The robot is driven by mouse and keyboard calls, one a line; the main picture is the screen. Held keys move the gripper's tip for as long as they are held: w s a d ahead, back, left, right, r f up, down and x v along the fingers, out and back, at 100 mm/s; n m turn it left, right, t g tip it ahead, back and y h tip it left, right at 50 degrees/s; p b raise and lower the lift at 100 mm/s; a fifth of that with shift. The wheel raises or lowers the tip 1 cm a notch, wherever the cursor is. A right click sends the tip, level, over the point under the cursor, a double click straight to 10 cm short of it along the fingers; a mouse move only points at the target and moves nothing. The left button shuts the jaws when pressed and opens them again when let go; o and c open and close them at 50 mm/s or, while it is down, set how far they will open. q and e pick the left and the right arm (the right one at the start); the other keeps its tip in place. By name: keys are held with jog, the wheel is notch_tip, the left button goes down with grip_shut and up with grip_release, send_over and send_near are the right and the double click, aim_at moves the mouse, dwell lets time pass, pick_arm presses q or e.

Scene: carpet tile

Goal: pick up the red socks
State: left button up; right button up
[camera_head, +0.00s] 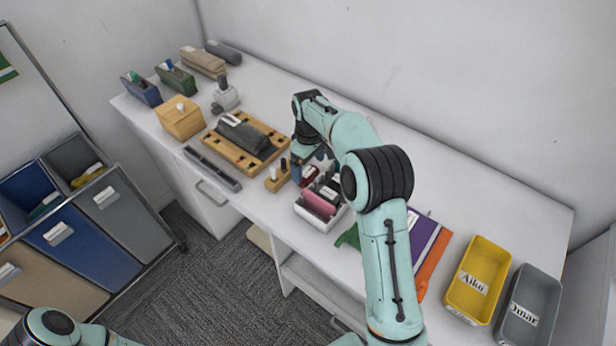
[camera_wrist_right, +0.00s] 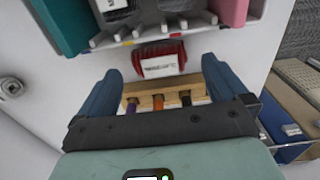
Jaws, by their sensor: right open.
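A small dark red bundle with a white label, apparently the red socks (camera_wrist_right: 163,50), lies on the white tabletop. In the right wrist view it sits ahead of and between the fingers of my right gripper (camera_wrist_right: 160,78), with no clear contact. In the head view the red bundle (camera_head: 311,174) is partly hidden by my right gripper (camera_head: 306,163), which is low over the table. My right gripper is open and empty. Only part of my left arm shows at the bottom left of the head view; its gripper is out of frame.
A wooden holder with markers (camera_head: 277,178) stands beside the right gripper. A white divided box (camera_head: 312,221) is close by. A wooden tray (camera_head: 222,151) lies to the left. Yellow (camera_head: 462,312) and grey (camera_head: 503,330) bins are at right. The back right tabletop is clear.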

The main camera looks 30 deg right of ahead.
aim_at(308, 172)
notch_tip(308, 172, down, 5)
jog(key=shift+w, duration=0.1)
jog(key=c, duration=0.9)
jog(key=shift+c, duration=0.2)
jog(key=shift+r, duration=0.1)
